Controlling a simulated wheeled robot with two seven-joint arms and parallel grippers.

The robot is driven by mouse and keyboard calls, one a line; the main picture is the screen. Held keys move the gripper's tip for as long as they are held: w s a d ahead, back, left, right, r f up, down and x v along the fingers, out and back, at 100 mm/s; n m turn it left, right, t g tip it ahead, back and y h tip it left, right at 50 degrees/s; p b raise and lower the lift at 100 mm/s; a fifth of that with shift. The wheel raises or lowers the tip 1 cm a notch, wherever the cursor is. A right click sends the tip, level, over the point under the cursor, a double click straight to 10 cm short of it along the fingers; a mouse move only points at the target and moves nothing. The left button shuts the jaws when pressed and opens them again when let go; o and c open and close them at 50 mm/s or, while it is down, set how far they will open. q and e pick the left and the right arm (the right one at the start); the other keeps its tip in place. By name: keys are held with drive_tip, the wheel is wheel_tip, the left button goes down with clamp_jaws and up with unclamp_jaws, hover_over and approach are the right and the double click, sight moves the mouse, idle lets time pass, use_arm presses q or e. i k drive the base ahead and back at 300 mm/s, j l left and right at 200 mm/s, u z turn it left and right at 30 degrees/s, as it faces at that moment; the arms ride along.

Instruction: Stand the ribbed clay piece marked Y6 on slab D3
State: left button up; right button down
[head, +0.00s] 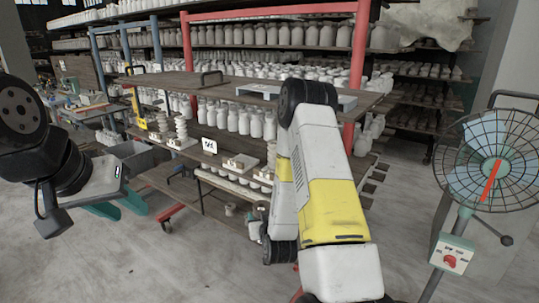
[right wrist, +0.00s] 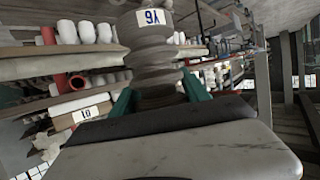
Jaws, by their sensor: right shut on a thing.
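The ribbed clay piece Y6 (right wrist: 154,60) is a stacked grey-brown form. Its white label reads upside down in the right wrist view. My right gripper (right wrist: 158,98) is shut on it, with a teal finger on each side. In the head view my right arm hides that gripper and piece. My left gripper (head: 118,206) is empty and its teal fingers are apart, left of the cart. Pale slabs (head: 240,161) lie on the middle shelf; their marks are too small to read, so I cannot tell which is D3.
The cart's upper wooden shelf (head: 180,82) overhangs the slabs, with red posts (head: 359,45) beside it. Ribbed pieces (head: 181,130) and white jars (head: 240,122) stand below it. A caged fan (head: 490,160) stands at right. The foreground floor is clear.

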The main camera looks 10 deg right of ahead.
sight(243, 161)
drive_tip(key=i+j+z, duration=0.3)
drive_tip(key=j+z, duration=0.3)
drive_tip(key=i+j+z, duration=0.15)
drive_tip(key=j+z, duration=0.45)
drive_tip(key=j, duration=0.2)
drive_tip(key=i+j+z, duration=0.1)
drive_tip(key=j+z, duration=0.2)
drive_tip(key=j, duration=0.1)
